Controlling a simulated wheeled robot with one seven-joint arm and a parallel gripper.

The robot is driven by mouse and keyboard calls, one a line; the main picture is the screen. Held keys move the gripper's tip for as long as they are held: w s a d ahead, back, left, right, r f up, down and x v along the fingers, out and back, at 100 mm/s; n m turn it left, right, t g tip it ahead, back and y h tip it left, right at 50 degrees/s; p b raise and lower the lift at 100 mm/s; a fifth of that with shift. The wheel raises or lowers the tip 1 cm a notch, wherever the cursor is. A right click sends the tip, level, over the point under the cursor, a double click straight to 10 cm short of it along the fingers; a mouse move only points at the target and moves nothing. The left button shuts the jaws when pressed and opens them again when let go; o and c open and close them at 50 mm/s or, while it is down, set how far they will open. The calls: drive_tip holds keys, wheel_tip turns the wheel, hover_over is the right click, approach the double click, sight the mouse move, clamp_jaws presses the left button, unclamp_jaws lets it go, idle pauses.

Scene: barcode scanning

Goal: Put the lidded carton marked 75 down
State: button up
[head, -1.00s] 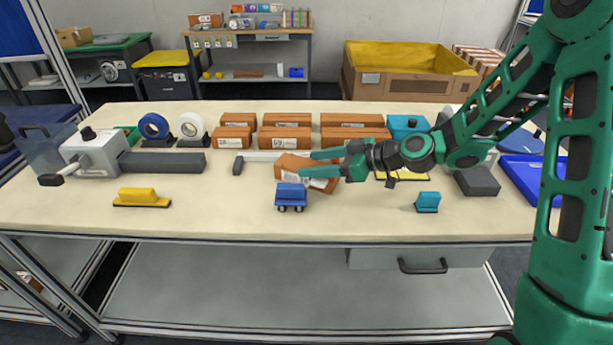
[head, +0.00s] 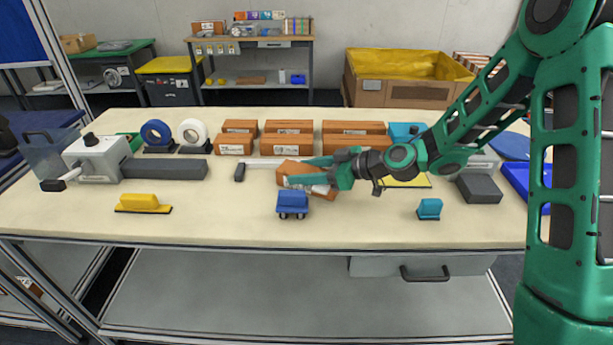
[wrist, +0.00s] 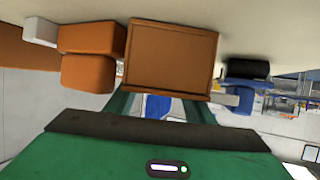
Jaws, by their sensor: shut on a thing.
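An orange-brown carton (head: 290,168) is between the fingers of my gripper (head: 310,171), over the middle of the table (head: 230,215). The carton is angled in the head view, with a white label partly showing low on its side. My gripper is shut on it. In the wrist view the carton (wrist: 172,58) fills the space beyond the fingers (wrist: 162,103). I cannot read its number, and the fingers hide part of its side. I cannot tell whether its underside touches the table.
A blue wheeled block (head: 292,201) stands just in front of the carton. A grey bar with a dark end (head: 240,172) lies to its left. Several similar cartons (head: 287,143) stand in rows behind. A yellow block (head: 143,203) is at front left, a teal one (head: 429,208) at front right.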

wheel_tip(320, 180, up, 28)
idle(0.5)
